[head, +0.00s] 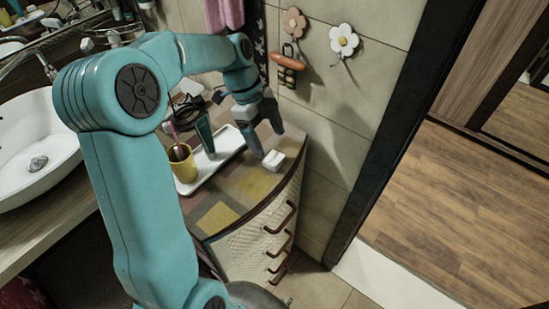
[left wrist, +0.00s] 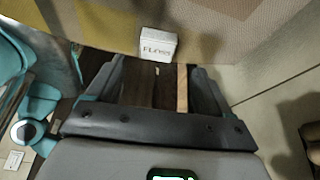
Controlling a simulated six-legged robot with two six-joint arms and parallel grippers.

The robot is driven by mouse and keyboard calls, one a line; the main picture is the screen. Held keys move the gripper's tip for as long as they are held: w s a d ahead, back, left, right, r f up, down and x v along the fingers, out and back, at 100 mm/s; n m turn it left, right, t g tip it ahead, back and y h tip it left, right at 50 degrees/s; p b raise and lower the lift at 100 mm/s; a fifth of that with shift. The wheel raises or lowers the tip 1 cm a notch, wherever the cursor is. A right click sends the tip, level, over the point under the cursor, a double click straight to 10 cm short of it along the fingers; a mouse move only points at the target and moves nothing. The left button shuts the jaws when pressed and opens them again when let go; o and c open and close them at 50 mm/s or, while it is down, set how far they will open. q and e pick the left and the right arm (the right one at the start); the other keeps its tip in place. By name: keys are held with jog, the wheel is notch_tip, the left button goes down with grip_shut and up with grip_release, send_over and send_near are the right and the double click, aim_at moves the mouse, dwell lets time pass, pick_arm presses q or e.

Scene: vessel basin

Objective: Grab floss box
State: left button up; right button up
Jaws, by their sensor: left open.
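The floss box (head: 274,160) is a small white box on the patterned top of the corner cabinet, near its right front edge. In the left wrist view the floss box (left wrist: 158,44) shows lettering on its side and sits just beyond the fingertips, roughly centred between them. My left gripper (head: 265,144) is above and beside the box in the head view, with its fingers pointing down. In the left wrist view my left gripper (left wrist: 158,72) is open, with nothing between its fingers. My right gripper is in neither view.
A white tray (head: 221,157) holding a yellow cup (head: 183,163) with a toothbrush and a dark green tube (head: 205,132) is left of the gripper. A white sink (head: 30,150) is at far left. Wall hooks (head: 343,40) and a tiled wall stand behind. The cabinet top ends close to the box.

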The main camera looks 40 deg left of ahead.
aim_at(274, 158)
pick_arm(q)
jog(key=shift+s+d+f, duration=0.1)
jog(key=shift+d+f, duration=0.05)
jog(key=shift+f, duration=0.05)
jog(key=p+x, duration=0.1)
jog(key=x, duration=0.4)
jog(key=shift+f, duration=0.1)
jog(key=shift+s, duration=0.2)
jog(key=c, duration=1.1)
